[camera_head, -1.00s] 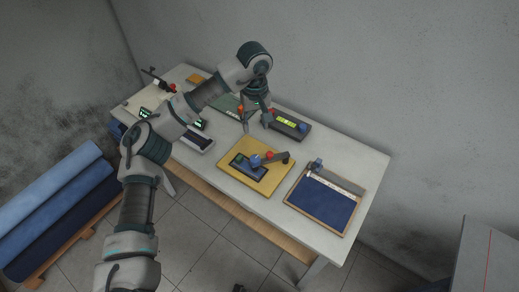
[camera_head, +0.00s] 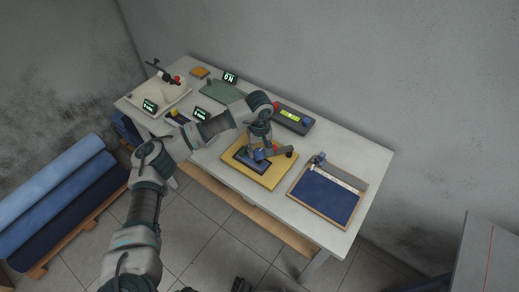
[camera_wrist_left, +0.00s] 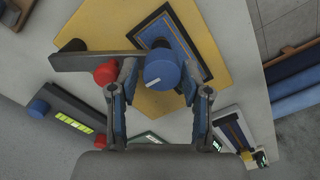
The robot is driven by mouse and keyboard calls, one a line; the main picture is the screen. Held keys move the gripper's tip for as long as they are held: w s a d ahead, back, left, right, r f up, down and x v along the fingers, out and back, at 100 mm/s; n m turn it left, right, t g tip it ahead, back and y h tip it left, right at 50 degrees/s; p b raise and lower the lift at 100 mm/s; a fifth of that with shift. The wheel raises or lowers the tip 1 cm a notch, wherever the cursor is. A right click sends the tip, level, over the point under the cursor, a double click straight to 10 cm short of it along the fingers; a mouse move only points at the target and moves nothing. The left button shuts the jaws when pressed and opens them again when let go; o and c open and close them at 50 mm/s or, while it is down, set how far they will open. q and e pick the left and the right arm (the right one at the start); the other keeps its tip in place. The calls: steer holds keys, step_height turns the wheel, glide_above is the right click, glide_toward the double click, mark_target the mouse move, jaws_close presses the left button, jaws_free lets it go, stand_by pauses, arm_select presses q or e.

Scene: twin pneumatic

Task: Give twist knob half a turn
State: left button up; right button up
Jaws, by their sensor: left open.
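A blue knob (camera_wrist_left: 162,70) with a white pointer line stands on a dark, blue-bordered panel (camera_wrist_left: 182,35) on a yellow board (camera_wrist_left: 105,20). My left gripper (camera_wrist_left: 158,80) is open, its two fingers on either side of the blue knob. I cannot tell whether they touch it. In the head view my left gripper (camera_head: 261,148) is over the yellow board (camera_head: 262,178) and partly hides the blue knob (camera_head: 259,155). A grey bar (camera_wrist_left: 90,60) with a red knob (camera_wrist_left: 106,72) lies beside the blue knob. My right gripper is not in view.
A dark box (camera_head: 292,118) with a lit display, a red knob and a blue knob stands behind the board. A wooden tray (camera_head: 294,191) with blue cloth lies to the right. Several small displays and a pale board (camera_head: 146,98) are at the left.

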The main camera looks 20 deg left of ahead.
arm_select(q)
steer(key=shift+a, duration=0.15)
steer(key=c, duration=0.9)
steer(key=shift+o, duration=0.2)
